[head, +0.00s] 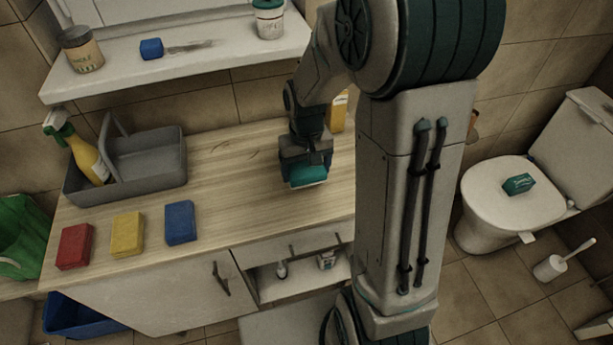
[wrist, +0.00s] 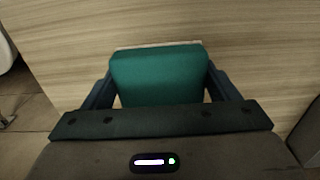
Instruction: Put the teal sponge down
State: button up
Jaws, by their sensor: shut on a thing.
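The teal sponge (head: 308,176) is between the fingers of my gripper (head: 305,172), over the right part of the wooden counter (head: 235,170). In the wrist view the teal sponge (wrist: 160,75) fills the space between the two fingers of my gripper (wrist: 160,88), with a pale edge along its far side. My gripper is shut on it. The wood surface (wrist: 255,50) lies behind it. I cannot tell whether the sponge touches the counter.
Red (head: 75,246), yellow (head: 127,234) and blue (head: 180,222) sponges lie in a row at the counter's front left. A grey caddy (head: 150,170) with a spray bottle (head: 85,155) stands behind them. A yellow bottle (head: 338,110) stands behind my gripper. The counter's middle is clear.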

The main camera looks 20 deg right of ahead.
aim_at(306, 180)
jog(key=shift+f, duration=2)
jog(key=shift+f, duration=0.1)
jog(key=shift+f, duration=0.15)
jog(key=o, duration=1)
jog(key=shift+c, duration=0.2)
